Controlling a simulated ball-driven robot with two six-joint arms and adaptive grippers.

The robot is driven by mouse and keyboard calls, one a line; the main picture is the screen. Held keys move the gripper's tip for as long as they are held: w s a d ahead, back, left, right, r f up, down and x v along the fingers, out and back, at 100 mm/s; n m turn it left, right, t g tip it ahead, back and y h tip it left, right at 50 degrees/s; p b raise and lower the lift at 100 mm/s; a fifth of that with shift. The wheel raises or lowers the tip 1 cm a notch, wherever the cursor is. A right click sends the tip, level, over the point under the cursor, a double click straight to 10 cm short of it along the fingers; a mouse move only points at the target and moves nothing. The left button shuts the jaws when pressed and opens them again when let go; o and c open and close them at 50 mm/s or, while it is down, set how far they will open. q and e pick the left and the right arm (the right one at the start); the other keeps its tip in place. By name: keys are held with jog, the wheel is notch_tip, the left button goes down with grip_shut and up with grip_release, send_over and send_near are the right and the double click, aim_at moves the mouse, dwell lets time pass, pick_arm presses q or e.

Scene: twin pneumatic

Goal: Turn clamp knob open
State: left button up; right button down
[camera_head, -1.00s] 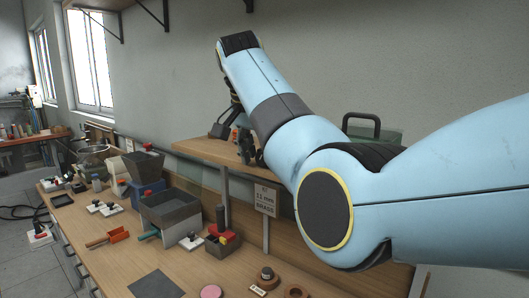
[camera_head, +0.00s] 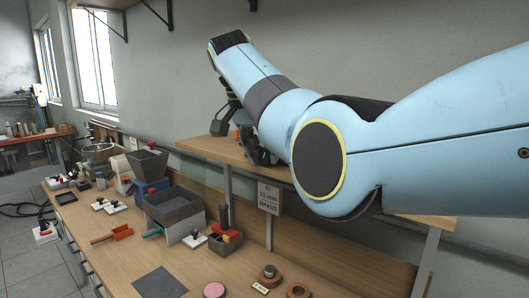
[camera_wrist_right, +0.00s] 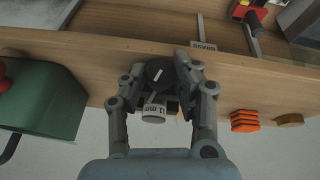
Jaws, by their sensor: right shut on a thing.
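In the right wrist view a dark round knob (camera_wrist_right: 158,73) with a pale stripe sits between the fingertips of my right gripper (camera_wrist_right: 160,80). The gripper is shut on it, with a finger on each side. Just below the knob a pale cylindrical part (camera_wrist_right: 153,119) and a label reading 11 mm show at the shelf edge. The rest of the clamp is hidden by the fingers. My left gripper is in neither view.
The raised wooden shelf (camera_head: 200,148) carries a dark device (camera_head: 221,122); a brass sign (camera_head: 268,197) hangs below. A green case (camera_wrist_right: 45,103) and orange blocks (camera_wrist_right: 244,121) flank the gripper in the wrist view. The bench below holds grey bins (camera_head: 172,206) and small parts.

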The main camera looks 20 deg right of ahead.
jog(key=shift+g, duration=0.4)
jog(key=c, duration=1)
grip_release()
jog(key=shift+w, duration=0.1)
jog(key=v, duration=0.7)
jog(key=shift+a, duration=0.25)
jog(key=shift+w+r, duration=0.1)
jog(key=shift+r, duration=0.05)
